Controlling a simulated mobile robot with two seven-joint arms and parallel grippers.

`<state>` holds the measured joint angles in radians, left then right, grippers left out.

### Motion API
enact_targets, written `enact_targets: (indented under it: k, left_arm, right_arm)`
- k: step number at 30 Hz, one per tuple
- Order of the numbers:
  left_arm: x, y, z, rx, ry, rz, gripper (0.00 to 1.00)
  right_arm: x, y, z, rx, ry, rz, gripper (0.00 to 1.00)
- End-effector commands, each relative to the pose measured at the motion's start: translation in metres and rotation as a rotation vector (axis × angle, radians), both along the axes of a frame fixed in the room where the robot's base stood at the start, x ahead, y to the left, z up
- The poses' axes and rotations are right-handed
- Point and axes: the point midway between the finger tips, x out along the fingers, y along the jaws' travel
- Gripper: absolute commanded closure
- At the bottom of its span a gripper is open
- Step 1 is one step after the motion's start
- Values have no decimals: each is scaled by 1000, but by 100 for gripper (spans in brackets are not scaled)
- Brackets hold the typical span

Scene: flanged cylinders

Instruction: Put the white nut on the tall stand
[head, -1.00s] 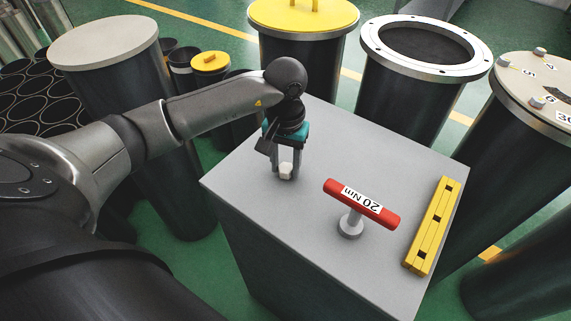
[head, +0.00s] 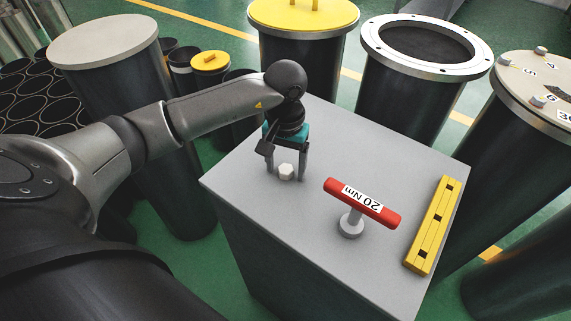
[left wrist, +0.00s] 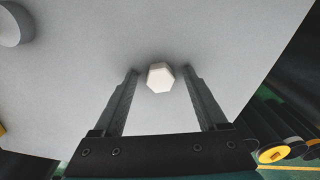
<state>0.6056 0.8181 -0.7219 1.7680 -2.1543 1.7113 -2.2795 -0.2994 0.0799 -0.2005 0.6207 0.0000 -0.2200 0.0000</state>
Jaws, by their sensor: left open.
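The white nut (head: 287,172) is a small hexagonal piece on the grey block's top. It also shows in the left wrist view (left wrist: 160,77). My left gripper (head: 288,177) points down over it, open, with one finger on each side. In the left wrist view a gap shows between the nut and each finger, and the nut is near the fingertips (left wrist: 162,76). A tall dark cylinder with a plain beige top (head: 104,41) at the left fits the tall stand; its top is bare. My right gripper is not in view.
On the grey block (head: 240,185) stand a red-handled 20 Nm tool (head: 361,203) and a yellow slotted bar (head: 432,226). Behind are a yellow-lidded cylinder (head: 303,14) and an open flanged one (head: 425,45). A numbered cylinder (head: 545,85) is at the right.

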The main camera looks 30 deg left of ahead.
Motion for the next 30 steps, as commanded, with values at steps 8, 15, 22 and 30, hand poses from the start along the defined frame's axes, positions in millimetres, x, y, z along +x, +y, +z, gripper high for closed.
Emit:
enact_targets:
  k: [8, 15, 22, 30]
  left_arm:
    - [2, 0, 36, 1, -8, -1, 25]
    - [1, 0, 88, 1, -6, 0, 25]
    - [0, 0, 117, 0, -1, 1, 25]
    - [0, 0, 123, 0, 0, 0, 25]
  right_arm:
    - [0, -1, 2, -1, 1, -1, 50]
    - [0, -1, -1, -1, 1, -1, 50]
    - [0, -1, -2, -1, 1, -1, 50]
    - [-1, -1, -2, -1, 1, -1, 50]
